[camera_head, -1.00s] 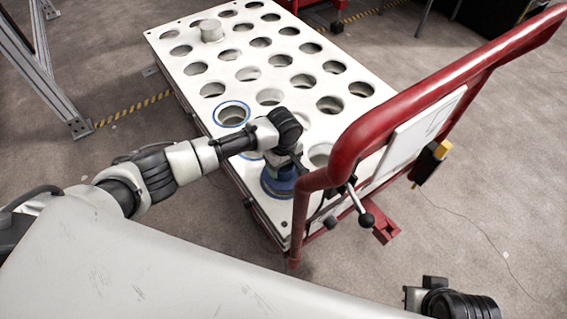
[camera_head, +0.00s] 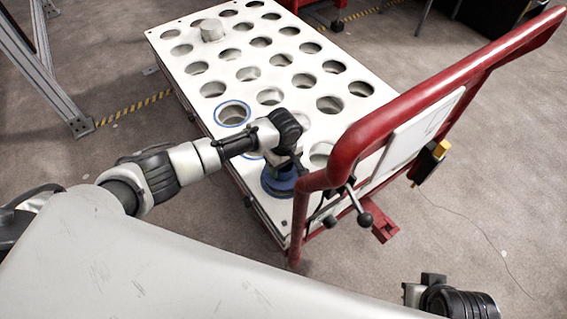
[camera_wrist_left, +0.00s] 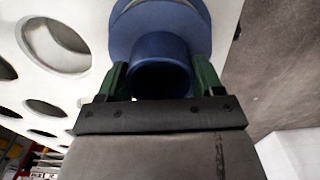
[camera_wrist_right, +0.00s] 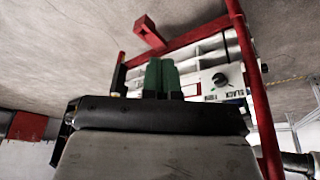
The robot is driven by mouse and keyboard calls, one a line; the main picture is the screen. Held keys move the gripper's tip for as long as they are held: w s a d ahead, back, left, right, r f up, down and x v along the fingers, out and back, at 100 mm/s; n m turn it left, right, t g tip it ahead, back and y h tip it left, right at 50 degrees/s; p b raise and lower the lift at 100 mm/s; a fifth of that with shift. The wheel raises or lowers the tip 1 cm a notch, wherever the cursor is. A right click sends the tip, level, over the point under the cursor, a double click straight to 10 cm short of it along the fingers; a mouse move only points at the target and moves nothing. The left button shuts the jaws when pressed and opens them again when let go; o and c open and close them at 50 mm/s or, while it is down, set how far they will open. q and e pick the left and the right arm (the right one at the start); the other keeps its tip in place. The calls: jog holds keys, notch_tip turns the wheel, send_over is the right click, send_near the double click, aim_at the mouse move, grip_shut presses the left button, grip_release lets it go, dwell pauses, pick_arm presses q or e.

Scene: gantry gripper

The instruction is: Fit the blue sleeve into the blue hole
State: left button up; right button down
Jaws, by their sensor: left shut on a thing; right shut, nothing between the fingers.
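The blue sleeve (camera_head: 277,184) is at the near end of the white table, low over its top. It has a wide blue flange and a narrower tube, clear in the left wrist view (camera_wrist_left: 160,46). My left gripper (camera_wrist_left: 162,80) is shut on the tube, with one green finger on each side. I cannot tell whether the flange touches the tabletop. A blue-ringed hole (camera_head: 232,114) lies open to the left and farther back. Another blue edge (camera_head: 252,155) shows partly behind my left arm. My right gripper (camera_wrist_right: 161,76) is shut and empty, its green fingers together.
The white table (camera_head: 292,47) has rows of round holes, and a grey cylinder (camera_head: 211,31) stands in one at the far left. A red rail (camera_head: 430,88) rises along the table's near right side, close to my left gripper. Grey floor lies around it.

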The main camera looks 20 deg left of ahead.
pick_arm(q)
jog(key=shift+p, duration=0.4)
pick_arm(e)
jog(key=shift+x, duration=1.9)
jog(key=shift+s+a+f, duration=0.1)
jog(key=shift+s, duration=0.05)
pick_arm(q)
jog(key=shift+p, duration=0.45)
pick_arm(e)
jog(key=shift+x, duration=1.75)
jog(key=shift+s+a+f+g, duration=0.1)
jog(key=shift+s+f+g, duration=0.05)
jog(key=shift+g, duration=0.15)
pick_arm(q)
jog(key=shift+f, duration=0.1)
